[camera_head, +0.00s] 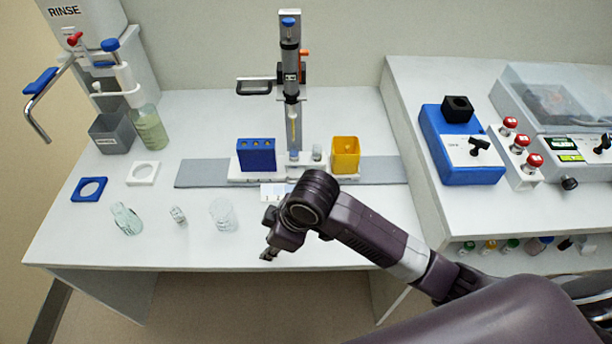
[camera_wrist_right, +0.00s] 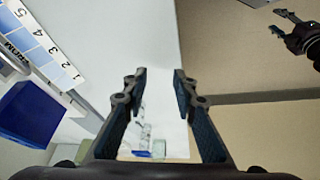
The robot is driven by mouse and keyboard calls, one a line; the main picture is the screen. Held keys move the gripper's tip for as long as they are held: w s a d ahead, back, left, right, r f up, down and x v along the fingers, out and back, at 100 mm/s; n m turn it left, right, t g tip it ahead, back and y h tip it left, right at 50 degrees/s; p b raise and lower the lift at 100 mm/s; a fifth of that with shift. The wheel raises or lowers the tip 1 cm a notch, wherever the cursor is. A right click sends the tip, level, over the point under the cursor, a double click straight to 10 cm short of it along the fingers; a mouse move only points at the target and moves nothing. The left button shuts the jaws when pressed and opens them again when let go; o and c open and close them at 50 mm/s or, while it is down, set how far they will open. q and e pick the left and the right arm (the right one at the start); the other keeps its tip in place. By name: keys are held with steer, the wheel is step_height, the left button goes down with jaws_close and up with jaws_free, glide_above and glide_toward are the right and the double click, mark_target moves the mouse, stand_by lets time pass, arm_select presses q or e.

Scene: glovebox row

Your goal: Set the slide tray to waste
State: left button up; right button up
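The slide tray (camera_head: 243,176) is a white carriage on a flat grey rail (camera_head: 200,173), below the upright dispenser column. It carries a blue block with holes (camera_head: 257,158) at left, a yellow open box (camera_head: 345,154) at right and small vials between them. My right gripper (camera_head: 268,254) hangs over the bench's front edge, in front of the tray and apart from it. In the right wrist view this gripper (camera_wrist_right: 159,77) is open and empty. There a numbered strip (camera_wrist_right: 38,45) and the blue block (camera_wrist_right: 30,113) show at left. My left gripper (camera_wrist_right: 279,20) shows at upper right, fingers apart and empty.
A grey bin (camera_head: 111,134) and a green-tinted bottle stand behind. A raised bench with a blue device (camera_head: 460,150) is at right.

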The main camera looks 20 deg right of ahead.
steer(key=w+d+r+n+h, duration=0.1)
steer(key=w+d+r+h, duration=0.1)
steer(key=w+d+r, duration=0.35)
steer(key=w+d+r+n+h, duration=0.2)
steer(key=w+d+r, duration=0.1)
steer(key=w+d, duration=0.55)
steer(key=shift+g, duration=0.3)
steer(key=f, duration=0.2)
steer(key=w+f, duration=0.1)
steer(key=f, duration=0.2)
steer(key=w+f, duration=0.1)
steer(key=f, duration=0.1)
steer(key=shift+a+f+p, duration=0.2)
steer(key=shift+a+p, duration=0.1)
steer(key=shift+p, duration=0.05)
jaws_close()
